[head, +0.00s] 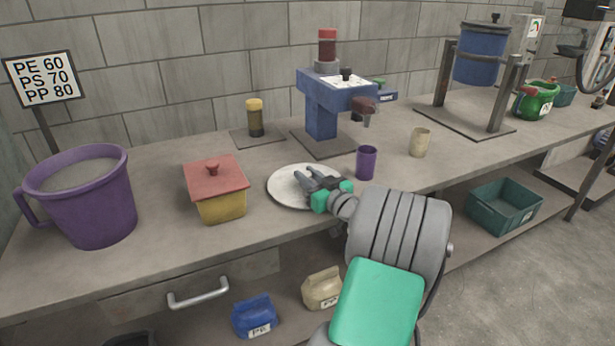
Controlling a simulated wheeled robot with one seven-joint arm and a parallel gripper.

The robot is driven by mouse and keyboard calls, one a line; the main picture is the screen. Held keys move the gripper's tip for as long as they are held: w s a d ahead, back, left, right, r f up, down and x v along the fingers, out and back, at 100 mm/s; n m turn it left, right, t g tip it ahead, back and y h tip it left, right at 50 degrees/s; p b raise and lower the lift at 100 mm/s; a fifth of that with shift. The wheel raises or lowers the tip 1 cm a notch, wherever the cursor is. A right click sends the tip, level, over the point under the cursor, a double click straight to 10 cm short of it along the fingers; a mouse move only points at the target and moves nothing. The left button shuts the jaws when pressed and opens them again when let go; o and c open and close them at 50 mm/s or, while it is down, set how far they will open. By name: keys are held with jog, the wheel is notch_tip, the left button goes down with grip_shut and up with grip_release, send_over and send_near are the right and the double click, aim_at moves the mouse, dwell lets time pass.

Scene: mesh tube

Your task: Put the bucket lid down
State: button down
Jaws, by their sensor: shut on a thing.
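A round, flat, off-white lid (283,188) shows at the middle of the workbench, near its front edge. My gripper (304,175) reaches over it from the lower right and is shut on it. The fingers cover the lid's middle, so the grip point is hidden. The lid looks level; I cannot tell whether it rests on the bench or is just above it. A large purple bucket (95,205) with a side handle stands at the left end of the bench, its top open and grey inside.
A yellow box with a red lid (218,190) stands left of the white lid. A purple cup (366,163) and a beige cup (420,142) stand to its right. A blue press (322,108) stands behind. Bare bench (150,250) lies at front left.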

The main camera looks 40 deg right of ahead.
jog(key=shift+f, duration=0.25)
jog(key=c, duration=1.2)
grip_release()
jog(key=shift+o, duration=0.2)
jog(key=shift+r, duration=0.15)
jog(key=shift+s+r, duration=0.15)
jog(key=shift+s, duration=0.05)
jog(key=s, duration=0.4)
jog(key=s+a, duration=0.1)
jog(key=s, duration=0.6)
jog(key=shift+s+a, duration=0.3)
